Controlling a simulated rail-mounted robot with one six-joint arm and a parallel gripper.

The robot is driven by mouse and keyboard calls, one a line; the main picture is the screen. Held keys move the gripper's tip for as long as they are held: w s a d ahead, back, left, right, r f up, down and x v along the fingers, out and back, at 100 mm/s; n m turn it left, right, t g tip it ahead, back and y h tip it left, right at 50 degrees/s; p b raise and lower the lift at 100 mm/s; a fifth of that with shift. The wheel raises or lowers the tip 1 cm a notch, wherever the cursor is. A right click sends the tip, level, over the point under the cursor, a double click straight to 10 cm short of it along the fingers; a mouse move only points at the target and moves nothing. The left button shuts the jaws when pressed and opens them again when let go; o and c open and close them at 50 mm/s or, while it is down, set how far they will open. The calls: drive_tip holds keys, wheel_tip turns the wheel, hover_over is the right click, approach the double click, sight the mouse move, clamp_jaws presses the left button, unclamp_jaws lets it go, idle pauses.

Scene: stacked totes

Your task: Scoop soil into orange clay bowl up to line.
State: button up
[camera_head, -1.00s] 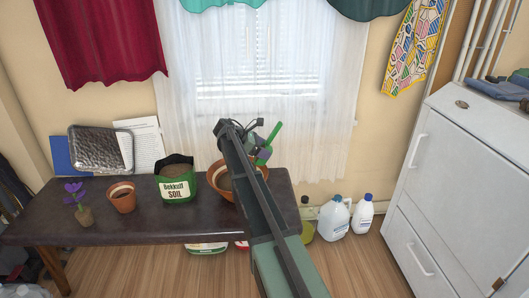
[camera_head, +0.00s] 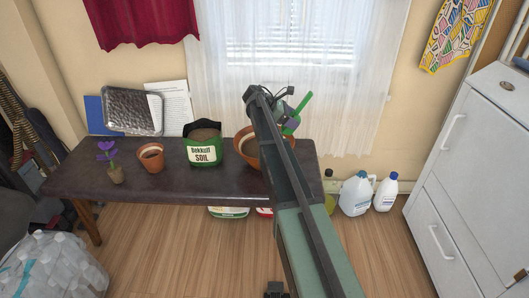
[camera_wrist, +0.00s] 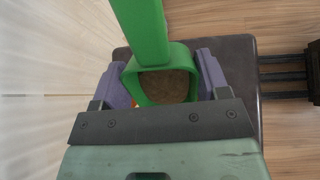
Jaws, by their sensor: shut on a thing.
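My gripper (camera_head: 288,122) is at the right end of the table, over or beside a large orange clay bowl (camera_head: 242,149). Its purple fingers show on both sides of a green scoop (camera_wrist: 140,28) in the wrist view, shut on it. Brown soil (camera_wrist: 166,86) shows inside the scoop. The scoop's green handle (camera_head: 299,114) sticks up to the right in the head view. My arm hides much of the bowl, so its fill level cannot be told. A green soil bag (camera_head: 204,152), open at the top with soil showing, stands left of the bowl.
A smaller orange pot (camera_head: 152,159) and a purple flower (camera_head: 107,152) stand on the dark table (camera_head: 165,185). A foil tray (camera_head: 133,111) leans at the back left. A white cabinet (camera_head: 470,170) stands at right. Jugs (camera_head: 356,194) stand on the floor.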

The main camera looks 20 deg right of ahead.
drive_tip(key=shift+w+a+h+b, duration=0.15)
drive_tip(key=shift+a+h+b, duration=0.05)
drive_tip(key=shift+h+b, duration=0.25)
drive_tip(key=shift+r+g, duration=0.15)
drive_tip(key=shift+g, duration=0.15)
idle(0.8)
